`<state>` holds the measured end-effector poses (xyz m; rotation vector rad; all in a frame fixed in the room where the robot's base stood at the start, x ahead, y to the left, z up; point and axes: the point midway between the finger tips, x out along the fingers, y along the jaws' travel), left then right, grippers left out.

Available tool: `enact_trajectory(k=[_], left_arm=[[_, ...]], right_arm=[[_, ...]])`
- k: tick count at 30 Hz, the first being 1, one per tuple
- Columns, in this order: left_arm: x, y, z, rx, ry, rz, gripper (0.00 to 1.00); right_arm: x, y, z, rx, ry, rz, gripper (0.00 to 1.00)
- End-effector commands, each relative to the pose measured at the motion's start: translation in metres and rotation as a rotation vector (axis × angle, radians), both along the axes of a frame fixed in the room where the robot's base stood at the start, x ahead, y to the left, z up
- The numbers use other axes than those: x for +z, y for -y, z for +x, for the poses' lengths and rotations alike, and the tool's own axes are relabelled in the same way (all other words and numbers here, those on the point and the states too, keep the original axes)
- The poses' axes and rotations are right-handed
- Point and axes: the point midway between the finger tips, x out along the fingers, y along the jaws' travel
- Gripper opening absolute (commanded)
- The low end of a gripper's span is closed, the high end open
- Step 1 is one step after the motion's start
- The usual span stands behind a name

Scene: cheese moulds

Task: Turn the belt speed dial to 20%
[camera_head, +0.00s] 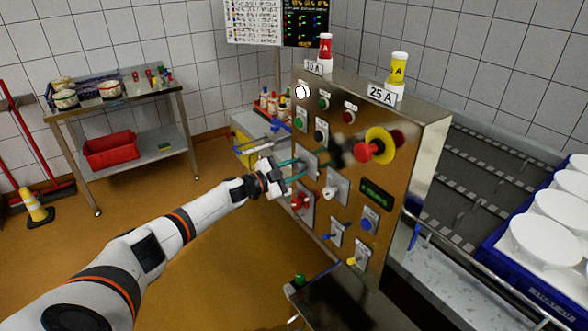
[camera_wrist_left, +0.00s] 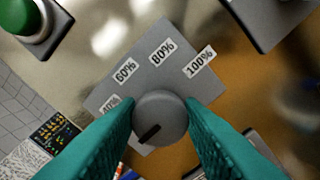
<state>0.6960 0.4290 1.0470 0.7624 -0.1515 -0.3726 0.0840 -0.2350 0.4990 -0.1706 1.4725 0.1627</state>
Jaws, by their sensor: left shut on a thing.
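The dial (camera_wrist_left: 160,112) is a round grey knob with a black pointer mark, on a grey plate (camera_wrist_left: 150,85) labelled 60%, 80% and 100%. Another label at the left, apparently 40%, is partly covered. The pointer faces lower left in the wrist view, past that label; any mark there is hidden by a finger. My left gripper (camera_wrist_left: 160,125) has its teal fingers shut on the knob, one on each side. In the head view my left gripper (camera_head: 296,171) reaches the left side of the steel control panel (camera_head: 410,140); the knob is largely hidden there. My right gripper is not in view.
Around the dial, the panel carries several buttons and switches, including a white knob (camera_head: 331,192), a red knob (camera_head: 300,201) and a red-and-yellow emergency stop (camera_head: 376,147). A green button (camera_wrist_left: 22,15) sits near the plate. A conveyor and a blue crate (camera_head: 535,282) stand at right.

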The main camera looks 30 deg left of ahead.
Motion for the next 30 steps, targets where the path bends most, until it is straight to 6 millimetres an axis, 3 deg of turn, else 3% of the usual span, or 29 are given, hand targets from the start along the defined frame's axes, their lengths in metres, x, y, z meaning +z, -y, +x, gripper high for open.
enact_trajectory(k=[9,10,14,23,30], left_arm=[[-0.001,-0.001,0.0,0.002,-0.002,-0.003,0.11],[-0.001,-0.001,0.0,0.002,-0.002,-0.003,0.37],[-0.001,-0.001,0.0,0.002,-0.002,-0.002,0.55],[-0.001,-0.001,-0.002,0.001,-0.001,-0.002,0.55],[-0.005,-0.014,-0.031,0.001,-0.005,0.001,0.55]], right_arm=[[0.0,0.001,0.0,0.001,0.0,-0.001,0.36],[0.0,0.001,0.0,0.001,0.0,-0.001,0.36],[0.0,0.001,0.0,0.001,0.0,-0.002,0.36],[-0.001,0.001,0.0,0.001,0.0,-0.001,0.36],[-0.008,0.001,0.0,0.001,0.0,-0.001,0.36]])
